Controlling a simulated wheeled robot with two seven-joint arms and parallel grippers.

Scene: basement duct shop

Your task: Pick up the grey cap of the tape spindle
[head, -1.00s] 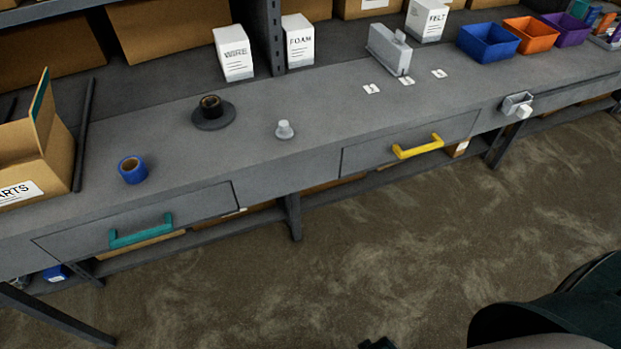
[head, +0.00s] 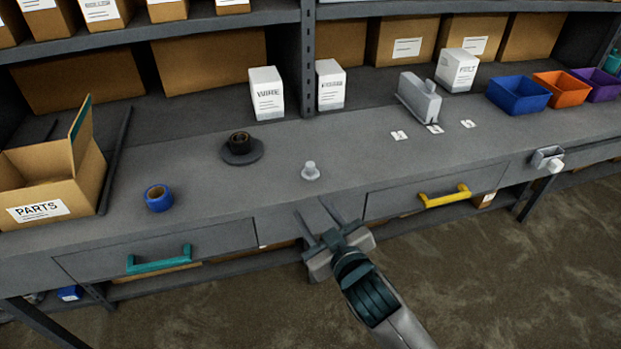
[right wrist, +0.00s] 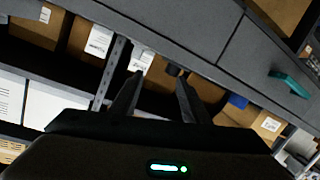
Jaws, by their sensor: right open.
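The grey cap (head: 310,172) stands on the bench top, a light grey piece with a wide foot and a narrower knob. The tape spindle (head: 256,155) is left of it and farther back, a dark round base with a dark tape roll (head: 239,142) on it. My right gripper (head: 311,207) is open and empty at the bench's front edge, in front of the cap and apart from it. Its two fingers also show in the right wrist view (right wrist: 159,78), with nothing between them; I cannot make out the cap there. My left gripper is not in view.
A blue tape roll (head: 159,198) and an open parts box (head: 88,178) are at left. White cartons (head: 266,93) stand behind. Drawers with a teal handle (head: 159,261) and a yellow handle (head: 445,196) face the front. The bench around the cap is clear.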

